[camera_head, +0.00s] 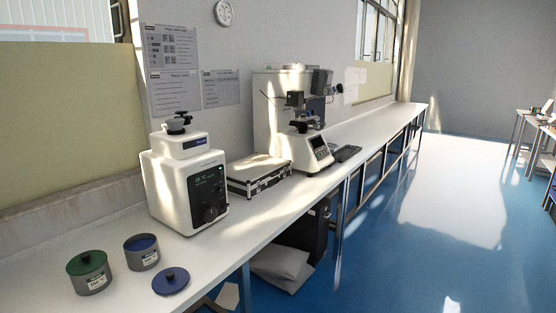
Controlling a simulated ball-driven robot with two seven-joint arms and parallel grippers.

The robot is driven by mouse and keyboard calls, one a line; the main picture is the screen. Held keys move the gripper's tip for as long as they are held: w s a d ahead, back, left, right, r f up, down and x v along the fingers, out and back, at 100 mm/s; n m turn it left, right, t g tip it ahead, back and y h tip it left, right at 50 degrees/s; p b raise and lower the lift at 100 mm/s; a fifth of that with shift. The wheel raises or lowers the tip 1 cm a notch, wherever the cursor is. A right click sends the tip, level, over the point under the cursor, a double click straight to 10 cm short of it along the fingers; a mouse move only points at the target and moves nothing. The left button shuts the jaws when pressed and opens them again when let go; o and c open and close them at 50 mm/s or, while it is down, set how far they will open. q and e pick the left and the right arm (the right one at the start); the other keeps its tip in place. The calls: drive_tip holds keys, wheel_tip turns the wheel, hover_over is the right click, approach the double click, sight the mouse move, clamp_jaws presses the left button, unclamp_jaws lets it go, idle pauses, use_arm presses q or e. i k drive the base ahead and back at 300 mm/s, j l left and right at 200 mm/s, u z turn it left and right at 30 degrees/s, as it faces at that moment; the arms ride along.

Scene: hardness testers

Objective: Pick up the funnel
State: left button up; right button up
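I do not see a clear funnel in the camera_head view. Dark knob-like parts (178,123) sit on top of the white machine (186,180) on the bench; I cannot tell whether one is a funnel. At the near left of the bench stands a grey tin with a green lid (90,272). Beside it is an open grey tin (142,252) with blue inside, and a blue lid with a dark knob (171,281) lies flat to its right. Neither of my grippers shows in this view.
The long white bench (235,228) runs along the wall. A flat case (258,176), a tester with a screen (305,145) and a keyboard (345,153) stand farther along it. Bags (281,267) lie under the bench. The blue floor (400,265) to the right is clear.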

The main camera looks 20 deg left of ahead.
sight(175, 124)
drive_tip(key=i+u, duration=0.1)
drive_tip(key=i, duration=0.45)
drive_tip(key=i+l+u, duration=0.1)
drive_tip(key=i, duration=0.45)
drive_tip(key=i+l+u, duration=0.1)
drive_tip(key=i, duration=0.45)
